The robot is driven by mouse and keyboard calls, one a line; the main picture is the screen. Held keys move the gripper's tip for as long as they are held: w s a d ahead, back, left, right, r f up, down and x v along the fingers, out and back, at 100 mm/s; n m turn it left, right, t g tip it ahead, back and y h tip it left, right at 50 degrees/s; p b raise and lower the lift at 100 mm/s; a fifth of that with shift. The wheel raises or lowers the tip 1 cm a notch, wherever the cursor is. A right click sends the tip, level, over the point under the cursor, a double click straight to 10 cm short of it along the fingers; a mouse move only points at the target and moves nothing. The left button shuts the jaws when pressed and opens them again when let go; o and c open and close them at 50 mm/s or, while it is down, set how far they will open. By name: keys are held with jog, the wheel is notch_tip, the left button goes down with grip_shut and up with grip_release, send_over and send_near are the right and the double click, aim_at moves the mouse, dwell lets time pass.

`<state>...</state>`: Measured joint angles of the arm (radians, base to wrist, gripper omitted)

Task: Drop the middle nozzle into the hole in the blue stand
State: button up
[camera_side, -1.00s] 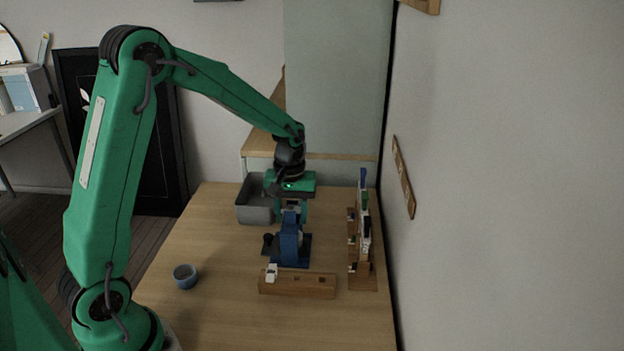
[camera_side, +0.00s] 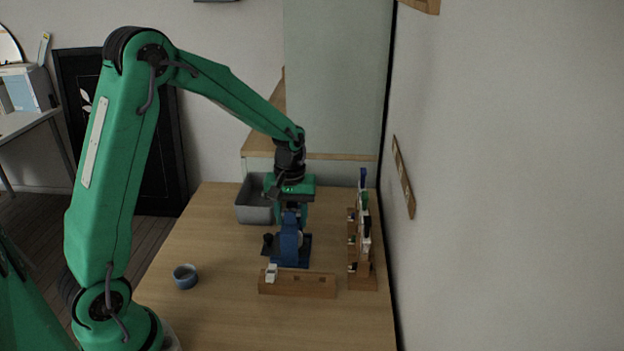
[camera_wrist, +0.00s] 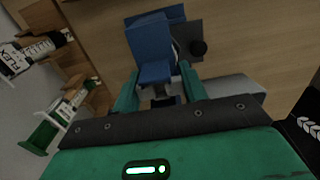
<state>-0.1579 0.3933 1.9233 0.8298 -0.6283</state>
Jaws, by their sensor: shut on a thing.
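The blue stand (camera_side: 290,245) stands upright on the table in the side view. In the wrist view the blue stand (camera_wrist: 150,45) is close in front of my fingers. My gripper (camera_wrist: 160,92) is shut on a nozzle, a small pale and dark piece (camera_wrist: 168,88) that shows between the green fingers at the near edge of the stand's top. In the side view my gripper (camera_side: 291,212) is at the stand's upper part, pointing down. The hole and the nozzle's tip are hidden, so I cannot tell whether the tip is inside.
A wooden block (camera_side: 310,287) with holes lies in front of the stand and bears one white nozzle (camera_side: 271,272). A wooden rack (camera_side: 362,280) with several coloured pieces stands to the right. A grey bin (camera_side: 249,211) is behind and a blue cup (camera_side: 185,277) at left.

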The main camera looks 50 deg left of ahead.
jog(key=shift+f, duration=0.25)
dwell(0.5)
jog(key=o, duration=1)
jog(key=shift+o, duration=0.2)
jog(key=shift+r, duration=0.15)
jog(key=shift+r, duration=2.35)
notch_tip(320, 180, up, 8)
